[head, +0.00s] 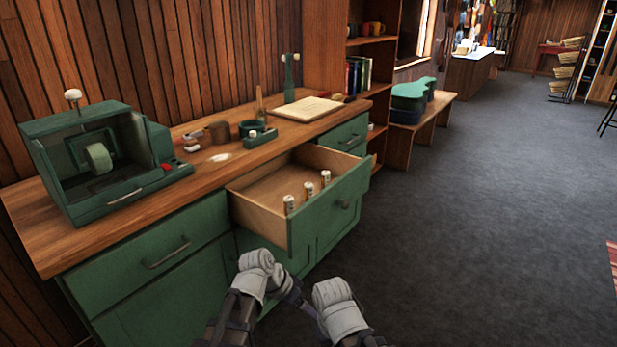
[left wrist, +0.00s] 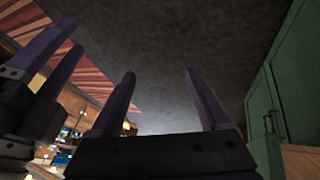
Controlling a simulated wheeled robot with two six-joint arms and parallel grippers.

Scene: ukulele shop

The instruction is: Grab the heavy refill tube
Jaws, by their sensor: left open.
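Three small upright tubes with pale tops stand in the open drawer (head: 262,188) of the green cabinet in the head view. They are a near tube (head: 289,205), a middle tube (head: 309,191) and a far tube (head: 325,178), in a row along the drawer's front panel. I cannot tell by looks which is heavy. My left gripper (left wrist: 161,75) is open and empty in the left wrist view, its purple fingers apart, with green cabinet fronts to its right. My right gripper (left wrist: 77,33) shows at the left of that view, its fingers apart and nothing between them.
A shelf (head: 368,93) and bench (head: 425,112) stand beyond. The dark grey floor (head: 480,220) at right is clear.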

